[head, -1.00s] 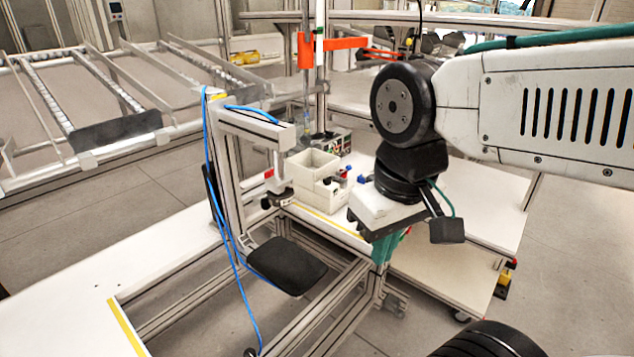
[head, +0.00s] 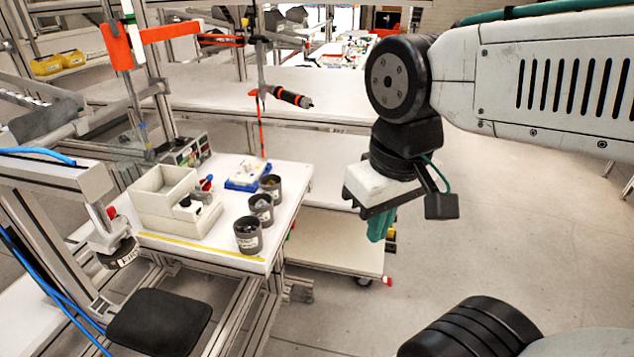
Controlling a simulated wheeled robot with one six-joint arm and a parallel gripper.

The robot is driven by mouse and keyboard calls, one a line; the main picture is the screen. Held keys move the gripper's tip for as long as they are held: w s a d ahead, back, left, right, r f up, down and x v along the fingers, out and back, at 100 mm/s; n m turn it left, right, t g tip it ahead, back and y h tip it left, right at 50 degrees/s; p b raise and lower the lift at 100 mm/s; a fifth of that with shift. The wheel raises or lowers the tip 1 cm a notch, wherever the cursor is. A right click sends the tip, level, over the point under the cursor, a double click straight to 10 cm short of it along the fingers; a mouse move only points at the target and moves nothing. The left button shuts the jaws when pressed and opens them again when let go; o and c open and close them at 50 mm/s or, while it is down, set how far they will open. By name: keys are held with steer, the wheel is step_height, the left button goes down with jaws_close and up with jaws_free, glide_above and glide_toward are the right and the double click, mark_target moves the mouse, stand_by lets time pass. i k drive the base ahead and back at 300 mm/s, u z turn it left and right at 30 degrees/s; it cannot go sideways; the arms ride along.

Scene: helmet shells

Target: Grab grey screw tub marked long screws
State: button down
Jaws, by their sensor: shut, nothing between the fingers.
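Three dark grey tubs with pale labels stand upright in a row on the white workbench (head: 296,180): a front tub (head: 248,238), a middle tub (head: 261,210) and a back tub (head: 270,188). The label print is too small to read, so I cannot tell which is marked long screws. My gripper (head: 379,232) has teal fingers pointing down. It is shut and empty, to the right of the tubs and apart from them, beyond the bench's right edge in the picture.
A cream bin (head: 165,195) stands left of the tubs, with small red and blue items beside it. A blue-and-white box (head: 247,174) lies behind them. An orange-and-black screwdriver (head: 292,98) hangs above the bench. A black pad (head: 160,322) sits at front left. Floor is open at right.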

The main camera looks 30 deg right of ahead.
mark_target(271, 184)
steer(key=z, duration=0.1)
steer(key=k, duration=0.5)
steer(key=u, duration=0.5)
steer(key=i, duration=0.8)
steer(key=z, duration=1.7)
